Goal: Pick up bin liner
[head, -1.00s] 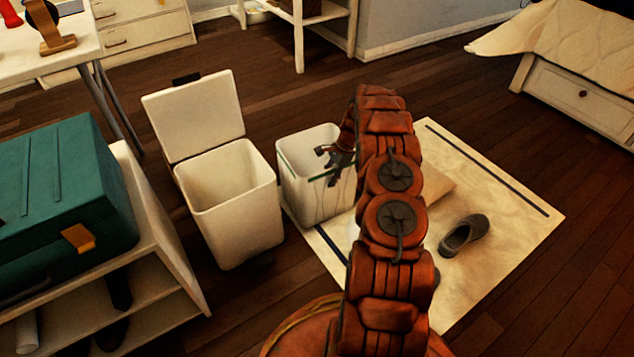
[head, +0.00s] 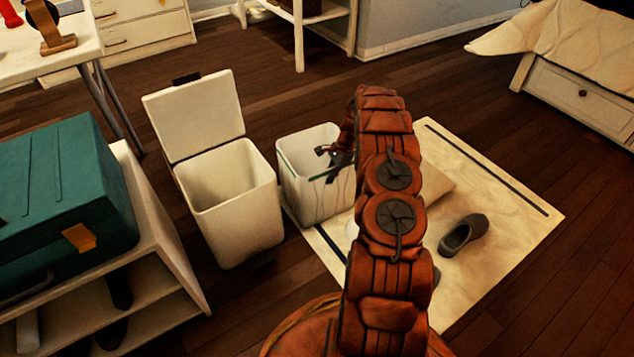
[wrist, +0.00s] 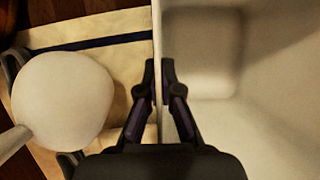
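The bin liner appears to be the open white box-shaped container (head: 303,180) standing upright on the pale rug in the head view. A green strip runs near its rim, and my arm hides its right side. My gripper (head: 336,160) is at its rim. In the wrist view, the fingertips of my gripper (wrist: 159,78) are close together on both sides of the container's thin upright wall (wrist: 157,40), and the gripper looks shut on it. The container's inside (wrist: 205,60) looks empty. A white bin (head: 235,220) with its lid (head: 195,115) raised stands to the left.
A round white object (wrist: 62,100) with a handle lies beside the container's outer wall. A grey shoe (head: 463,234) lies on the rug (head: 500,215). A shelf (head: 165,265) bearing a teal case (head: 65,205) stands at left. Wooden floor is clear at right and behind.

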